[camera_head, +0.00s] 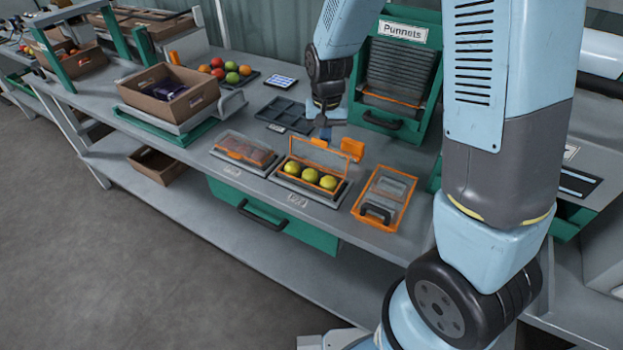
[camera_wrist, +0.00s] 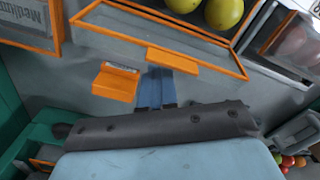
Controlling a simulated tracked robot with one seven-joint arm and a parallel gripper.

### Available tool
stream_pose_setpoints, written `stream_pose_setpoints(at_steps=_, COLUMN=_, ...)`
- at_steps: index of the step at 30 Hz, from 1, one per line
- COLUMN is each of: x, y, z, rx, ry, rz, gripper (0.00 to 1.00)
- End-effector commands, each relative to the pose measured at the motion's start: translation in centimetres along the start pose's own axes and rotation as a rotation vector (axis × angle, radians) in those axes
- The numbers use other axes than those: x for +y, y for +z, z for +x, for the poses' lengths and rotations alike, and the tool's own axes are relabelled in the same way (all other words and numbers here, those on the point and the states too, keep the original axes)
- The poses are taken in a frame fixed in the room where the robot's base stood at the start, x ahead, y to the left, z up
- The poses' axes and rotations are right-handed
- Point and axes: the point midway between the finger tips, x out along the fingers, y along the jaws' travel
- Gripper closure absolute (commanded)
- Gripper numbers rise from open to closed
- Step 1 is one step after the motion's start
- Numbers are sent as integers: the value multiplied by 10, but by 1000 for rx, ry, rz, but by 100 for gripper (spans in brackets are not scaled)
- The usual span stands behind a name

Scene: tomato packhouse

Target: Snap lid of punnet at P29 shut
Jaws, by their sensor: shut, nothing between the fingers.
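The punnet (camera_head: 298,186) with its lid standing open sits on the bench, with several yellow-green tomatoes (camera_head: 310,175) in it. Its orange-framed clear lid (camera_head: 318,153) is raised at the back edge. In the wrist view the lid (camera_wrist: 150,38) fills the upper middle, with an orange tab (camera_wrist: 172,61) on its edge. My gripper (camera_head: 323,131) is behind the raised lid. In the wrist view its blue fingers (camera_wrist: 156,88) are shut, empty and close to the tab; I cannot tell whether they touch it. The P29 label is not readable.
A closed punnet (camera_head: 243,150) with reddish contents stands left of the open one. An orange-rimmed case (camera_head: 385,197) lies to the right. A small orange block (camera_head: 352,149) is beside the lid. The green Punnets dispenser (camera_head: 428,75) stands behind; an empty dark tray (camera_head: 285,113) lies back left.

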Motion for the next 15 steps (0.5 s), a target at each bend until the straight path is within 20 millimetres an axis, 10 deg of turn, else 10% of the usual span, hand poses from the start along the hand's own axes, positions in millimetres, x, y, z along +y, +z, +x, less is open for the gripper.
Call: stream_pose_setpoints(at_steps=15, x=-8, y=16, z=-2, rx=-8, ry=3, rz=-2, gripper=100)
